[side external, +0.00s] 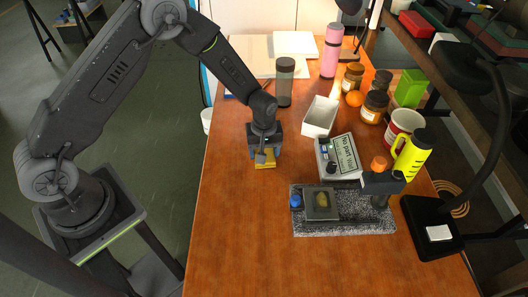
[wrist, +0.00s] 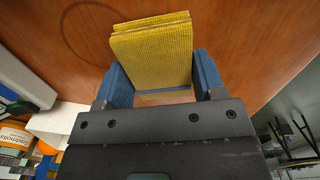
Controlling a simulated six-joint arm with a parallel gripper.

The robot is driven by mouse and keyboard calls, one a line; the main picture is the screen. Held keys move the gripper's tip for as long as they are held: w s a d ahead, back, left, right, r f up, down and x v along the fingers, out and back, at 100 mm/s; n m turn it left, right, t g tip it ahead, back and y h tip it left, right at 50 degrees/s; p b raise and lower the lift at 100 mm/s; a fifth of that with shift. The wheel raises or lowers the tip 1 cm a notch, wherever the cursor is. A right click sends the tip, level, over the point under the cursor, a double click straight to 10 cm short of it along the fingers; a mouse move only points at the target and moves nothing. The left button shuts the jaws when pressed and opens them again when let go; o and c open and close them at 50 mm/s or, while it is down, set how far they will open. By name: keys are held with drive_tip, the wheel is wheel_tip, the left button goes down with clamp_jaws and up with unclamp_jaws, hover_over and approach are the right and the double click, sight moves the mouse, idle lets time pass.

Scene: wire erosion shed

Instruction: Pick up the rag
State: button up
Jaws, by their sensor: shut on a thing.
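The rag (wrist: 153,50) is a folded yellow cloth with a woven texture. In the wrist view it sits between the two blue fingers of my gripper (wrist: 160,88), which are shut on it. I cannot tell whether the rag touches the table. Part of it is hidden by the gripper in the side view.
Right of my gripper are a white tray (side external: 320,116), a display box (side external: 339,158) and a granite plate (side external: 345,224) with a stand. A dark tumbler (side external: 285,83) stands behind. Jars, a mug and a lamp (side external: 430,215) crowd the right. The table's front left is clear.

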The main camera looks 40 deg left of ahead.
wheel_tip(320, 180, up, 4)
drive_tip(key=s+a+r, duration=0.4)
drive_tip(key=a+r, duration=0.2)
drive_tip(key=a, duration=0.5)
drive_tip(key=shift+s+r, duration=0.15)
drive_tip(key=shift+r, duration=0.15)
